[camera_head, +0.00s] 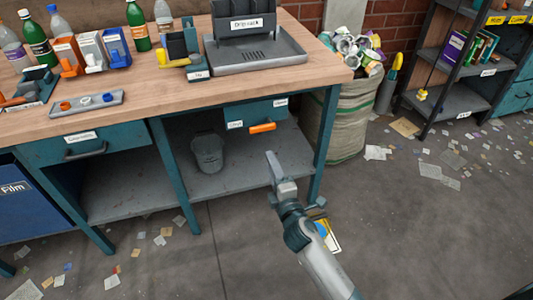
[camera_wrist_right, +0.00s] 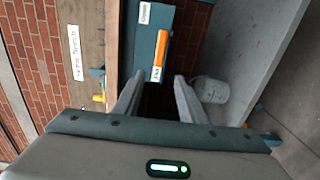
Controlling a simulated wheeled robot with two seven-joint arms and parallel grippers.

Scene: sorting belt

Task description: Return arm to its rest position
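My right arm (camera_head: 325,268) reaches in from the bottom of the head view. Its right gripper (camera_head: 274,162) is in front of the workbench, below the teal drawer (camera_head: 240,113) with the orange handle (camera_head: 262,127), and clear of it. In the right wrist view, the two grey fingers of the gripper (camera_wrist_right: 158,85) stand apart with nothing between them. The orange handle (camera_wrist_right: 161,48) shows beyond the fingertips there. My left gripper is in neither view.
The workbench top (camera_head: 150,97) holds bottles, small bins and a dark grey rack (camera_head: 240,30). A grey bucket (camera_head: 207,152) stands on the lower shelf. A sack of cans (camera_head: 340,110) stands right of the bench. Scraps litter the floor, which is open at the right.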

